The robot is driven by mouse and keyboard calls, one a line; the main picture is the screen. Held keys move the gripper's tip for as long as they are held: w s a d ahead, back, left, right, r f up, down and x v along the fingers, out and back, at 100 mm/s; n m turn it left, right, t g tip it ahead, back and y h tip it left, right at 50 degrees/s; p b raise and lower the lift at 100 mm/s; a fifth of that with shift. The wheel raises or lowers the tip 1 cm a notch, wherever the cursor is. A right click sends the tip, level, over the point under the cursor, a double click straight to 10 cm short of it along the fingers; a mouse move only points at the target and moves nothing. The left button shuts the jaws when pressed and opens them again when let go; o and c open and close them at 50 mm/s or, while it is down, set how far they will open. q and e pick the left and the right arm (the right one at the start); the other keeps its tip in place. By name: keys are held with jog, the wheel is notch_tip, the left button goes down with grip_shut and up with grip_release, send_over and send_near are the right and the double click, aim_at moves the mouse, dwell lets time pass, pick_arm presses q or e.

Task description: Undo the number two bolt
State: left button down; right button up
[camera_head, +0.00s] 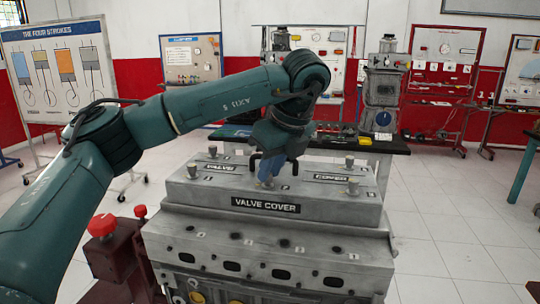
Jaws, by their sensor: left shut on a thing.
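The grey valve cover (240,207) sits on top of the engine block, with labels on its front and top. My left arm reaches over it from the left, and my left gripper (267,172) points down at the middle of the cover's front edge, beside the small mark "2". It is shut on the number two bolt, which the fingers mostly hide. I cannot tell whether the bolt is seated or raised. Other bolts stand upright on the cover: one at front left (192,170), one at front right (353,186), and one at back left (212,151). My right gripper is not in view.
A dark bench (395,147) with a grey machine (381,100) stands behind the engine. Red knobs (102,225) on a dark red stand are at the left. A "Four Strokes" board (62,70) stands at the back left.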

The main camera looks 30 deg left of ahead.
pick_arm(q)
jog(key=n, duration=0.1)
jog(key=n+g+p, duration=0.1)
jog(key=shift+w+r+n, duration=0.15)
jog(key=shift+n, duration=0.15)
jog(key=shift+w+n+g+p, duration=0.1)
jog(key=shift+n+g+p, duration=0.4)
jog(key=shift+n+p, duration=0.45)
jog(key=shift+n, duration=0.45)
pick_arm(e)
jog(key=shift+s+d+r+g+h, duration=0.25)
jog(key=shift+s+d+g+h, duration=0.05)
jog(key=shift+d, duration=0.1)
pick_arm(q)
jog(key=c, duration=1.3)
grip_release()
jog(key=shift+c, duration=0.2)
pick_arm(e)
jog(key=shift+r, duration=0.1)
